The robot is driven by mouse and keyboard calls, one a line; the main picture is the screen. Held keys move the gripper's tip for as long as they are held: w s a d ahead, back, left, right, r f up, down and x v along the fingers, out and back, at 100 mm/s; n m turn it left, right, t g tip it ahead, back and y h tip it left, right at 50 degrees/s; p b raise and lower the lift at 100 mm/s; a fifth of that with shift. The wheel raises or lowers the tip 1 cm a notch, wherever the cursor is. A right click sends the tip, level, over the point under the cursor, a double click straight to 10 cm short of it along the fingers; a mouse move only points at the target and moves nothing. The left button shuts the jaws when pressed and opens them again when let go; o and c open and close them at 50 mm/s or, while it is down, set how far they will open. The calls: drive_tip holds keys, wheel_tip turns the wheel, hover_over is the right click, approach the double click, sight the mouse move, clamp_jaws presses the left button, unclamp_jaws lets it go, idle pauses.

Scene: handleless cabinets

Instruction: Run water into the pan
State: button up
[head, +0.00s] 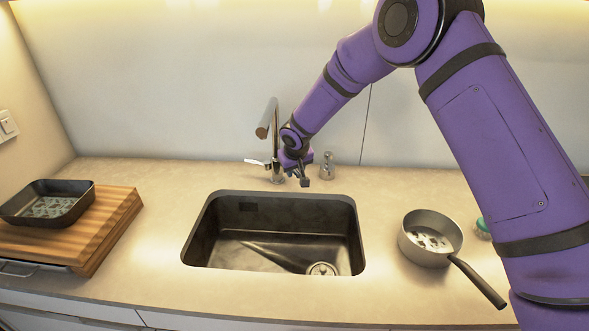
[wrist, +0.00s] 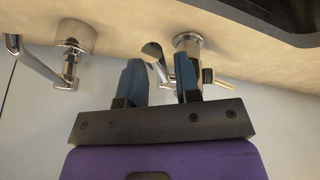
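A grey saucepan (head: 403,244) with a dark handle stands on the counter right of the sink; pale and dark patches show inside, and I cannot tell what they are. The tall metal faucet (head: 272,135) rises behind the sink, its lever (head: 258,162) pointing left. The faucet base also shows in the wrist view (wrist: 188,42). My gripper (head: 303,181) is just right of the faucet, above the sink's back edge. In the wrist view my gripper (wrist: 160,75) has its two fingers apart, with nothing visibly held; one finger overlaps the faucet in the picture.
The dark sink (head: 275,250) is empty, with a drain at its front right. A soap dispenser (head: 327,166) stands right of the faucet. A rectangular dark pan (head: 82,197) sits on a wooden board (head: 112,220) at left. A teal-topped item (head: 483,227) is beside the saucepan.

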clamp_jaws()
drive_tip(key=shift+w+d+r+g, duration=0.15)
drive_tip(key=shift+r+g, duration=0.1)
drive_tip(key=shift+g, duration=0.15)
drive_tip(key=shift+w+r+g, duration=0.1)
drive_tip(key=shift+r+g, duration=0.2)
drive_tip(key=shift+g, duration=0.3)
drive_tip(key=shift+o, duration=1.5)
unclamp_jaws()
drive_tip(key=shift+r, duration=0.15)
drive_tip(key=v, duration=1)
drive_tip(key=shift+r, duration=0.25)
